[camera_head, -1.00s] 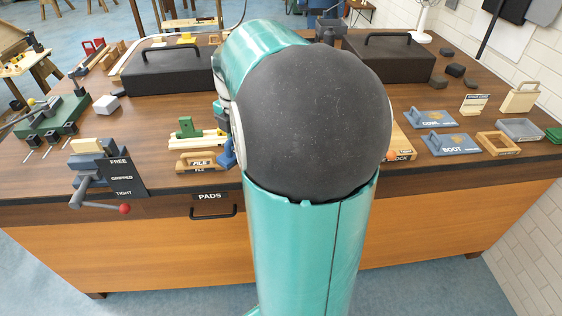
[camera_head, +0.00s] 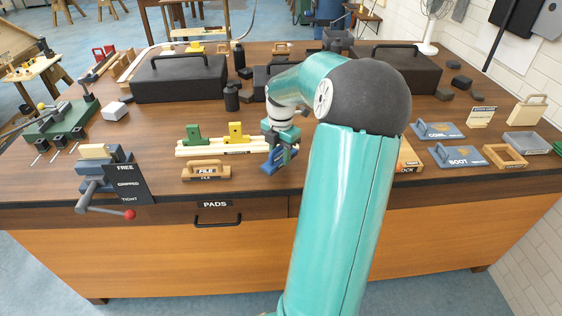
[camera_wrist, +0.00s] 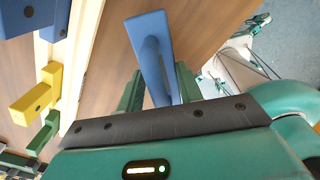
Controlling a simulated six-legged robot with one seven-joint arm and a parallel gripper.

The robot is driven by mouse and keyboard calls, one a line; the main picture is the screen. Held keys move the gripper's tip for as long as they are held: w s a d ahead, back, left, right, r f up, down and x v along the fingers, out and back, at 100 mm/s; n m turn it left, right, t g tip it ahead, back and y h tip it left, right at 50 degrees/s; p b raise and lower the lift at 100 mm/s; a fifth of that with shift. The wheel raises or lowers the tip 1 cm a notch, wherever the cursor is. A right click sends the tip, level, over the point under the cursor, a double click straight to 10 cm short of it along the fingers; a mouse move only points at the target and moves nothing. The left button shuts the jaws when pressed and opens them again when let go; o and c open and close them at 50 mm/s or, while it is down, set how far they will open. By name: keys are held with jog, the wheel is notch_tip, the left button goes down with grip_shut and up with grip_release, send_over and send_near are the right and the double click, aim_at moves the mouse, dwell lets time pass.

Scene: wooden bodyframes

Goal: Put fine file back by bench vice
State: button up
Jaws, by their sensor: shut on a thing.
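My gripper (camera_head: 278,150) is pointing down near the front of the bench, right of the wooden FILE block. Its green fingers (camera_wrist: 158,92) are shut on a blue handled piece (camera_wrist: 150,45). The piece's lower blue part (camera_head: 271,167) shows below the fingers. No label on it is readable, so I cannot tell whether it is the fine file. The wooden block labelled FILE (camera_head: 206,171), with a loop handle, sits on the bench between the vice and my gripper. The grey-blue bench vice (camera_head: 97,168) with wooden jaws and red-knobbed handle is at the front left.
A pale rail (camera_head: 215,148) with green and yellow blocks lies behind the FILE block. A sign reading FREE, GRIPPED, TIGHT (camera_head: 128,183) stands beside the vice. Black cases (camera_head: 180,78) stand at the back. COWL and BOOT plates (camera_head: 458,156) lie at right.

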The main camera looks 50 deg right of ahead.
aim_at(281, 157)
jog(key=shift+s+d+f, duration=0.1)
jog(key=shift+d+f, duration=0.05)
jog(key=shift+f, duration=0.75)
jog(key=shift+d+f, duration=0.1)
jog(key=shift+f, duration=0.75)
jog(key=shift+f, duration=0.1)
jog(key=o, duration=1.1)
notch_tip(281, 157, up, 12)
jog(key=shift+s+r, duration=0.1)
jog(key=w+a+r+m+t+h, duration=0.1)
jog(key=w+a+r+m, duration=0.2)
jog(key=a, duration=0.9)
jog(key=a+r+m+h, duration=0.1)
jog(key=a+r+m, duration=0.25)
jog(key=a, duration=0.85)
jog(key=s+a+m+t, duration=0.1)
jog(key=s+a+m, duration=0.2)
jog(key=a, duration=0.2)
jog(key=s+a+f+m+t+y, duration=0.1)
jog(key=s+a+m+t, duration=0.1)
jog(key=s+a+m, duration=0.2)
jog(key=s+a+m+t+y, duration=0.1)
jog(key=s+a+m, duration=0.2)
jog(key=a, duration=0.5)
jog(key=shift+s+a+f+m, duration=0.15)
jog(key=shift+a+f+m, duration=0.1)
jog(key=shift+f+m, duration=0.15)
